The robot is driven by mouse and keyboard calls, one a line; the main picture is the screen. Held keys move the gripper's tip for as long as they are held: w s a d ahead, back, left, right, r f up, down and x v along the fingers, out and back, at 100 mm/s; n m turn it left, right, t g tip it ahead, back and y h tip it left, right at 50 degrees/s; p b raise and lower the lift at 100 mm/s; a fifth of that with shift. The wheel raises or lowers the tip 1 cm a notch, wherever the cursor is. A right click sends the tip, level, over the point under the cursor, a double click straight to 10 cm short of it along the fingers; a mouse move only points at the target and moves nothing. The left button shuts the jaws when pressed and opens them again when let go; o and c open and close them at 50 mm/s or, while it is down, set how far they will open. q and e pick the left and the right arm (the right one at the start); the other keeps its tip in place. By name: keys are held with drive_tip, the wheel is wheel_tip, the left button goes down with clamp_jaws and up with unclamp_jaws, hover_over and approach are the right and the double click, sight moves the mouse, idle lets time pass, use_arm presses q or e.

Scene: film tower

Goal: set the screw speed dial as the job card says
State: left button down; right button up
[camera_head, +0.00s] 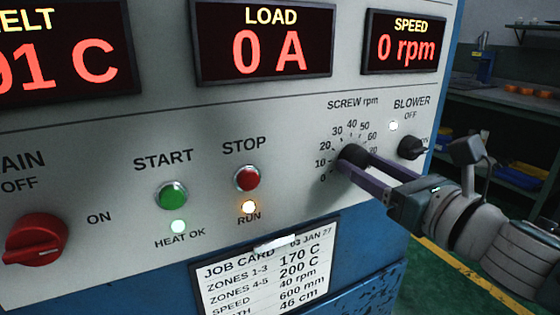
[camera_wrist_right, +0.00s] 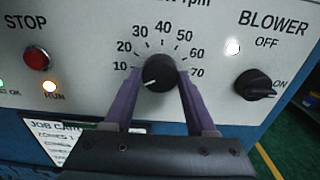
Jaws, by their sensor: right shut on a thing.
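The black screw speed dial (camera_head: 353,156) is on the grey panel, with its scale around it; it also shows in the wrist view (camera_wrist_right: 160,70). Its white pointer line points down-left in the wrist view, below the 10 mark. My right gripper (camera_head: 357,164) has its purple fingers shut on the dial, one on each side (camera_wrist_right: 159,82). The job card (camera_head: 265,275) below the panel reads speed 40 rpm. The speed display (camera_head: 405,46) reads 0 rpm. My left gripper is not in view.
The black blower knob (camera_head: 411,147) is just right of the dial. The green start button (camera_head: 172,196), red stop button (camera_head: 246,178) and red main switch (camera_head: 36,238) are to the left. The run lamp (camera_head: 249,207) glows orange. The load display (camera_head: 265,43) reads 0 A.

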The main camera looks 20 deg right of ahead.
drive_tip(key=shift+m, duration=0.4)
drive_tip(key=m, duration=0.4)
drive_tip(key=shift+m, duration=0.4)
drive_tip(key=m+p, duration=0.1)
drive_tip(key=m, duration=0.5)
drive_tip(key=m+p, duration=0.2)
drive_tip(key=m, duration=0.4)
drive_tip(key=shift+r+m, duration=0.1)
drive_tip(key=shift+m, duration=0.2)
drive_tip(key=m, duration=0.3)
drive_tip(key=shift+p, duration=0.3)
drive_tip(key=shift+m, duration=1.2)
